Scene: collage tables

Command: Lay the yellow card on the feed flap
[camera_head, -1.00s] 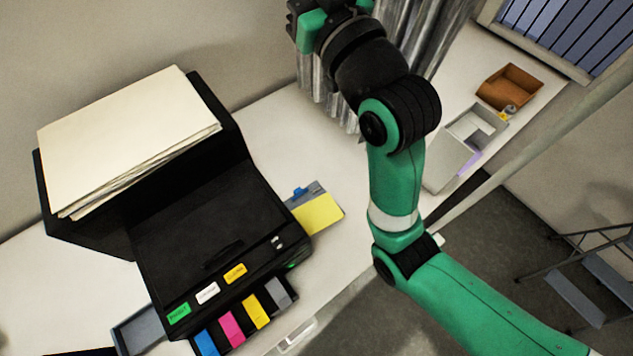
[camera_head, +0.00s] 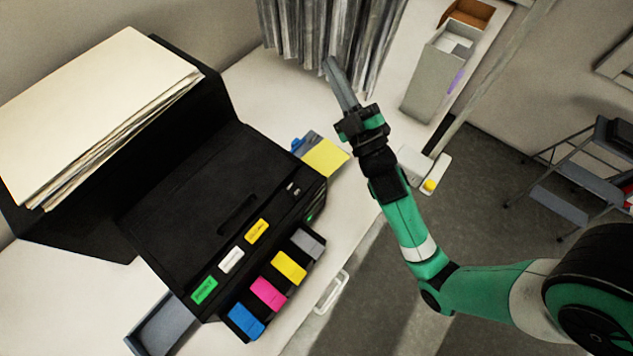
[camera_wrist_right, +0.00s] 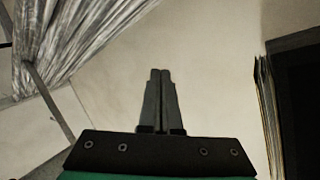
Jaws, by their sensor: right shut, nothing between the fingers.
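The yellow card (camera_head: 326,157) lies flat at the printer's right side, over a grey flap with a blue tab (camera_head: 309,139), which looks like the feed flap. The card covers much of the flap, so the full contact between them is hidden. My right gripper (camera_head: 331,64) is above and beyond the card, apart from it, with its long grey fingers pointing up in the head view. The fingers are together and empty, as the right wrist view (camera_wrist_right: 160,73) also shows. My left gripper is not in view.
The black printer (camera_head: 190,190) carries a paper stack (camera_head: 90,100) and several coloured cartridges in front. Grey hanging strips (camera_head: 310,30) stand behind my right gripper. A grey box (camera_head: 428,85) and a brown tray (camera_head: 465,14) stand further right. A step stool (camera_head: 575,195) is on the floor.

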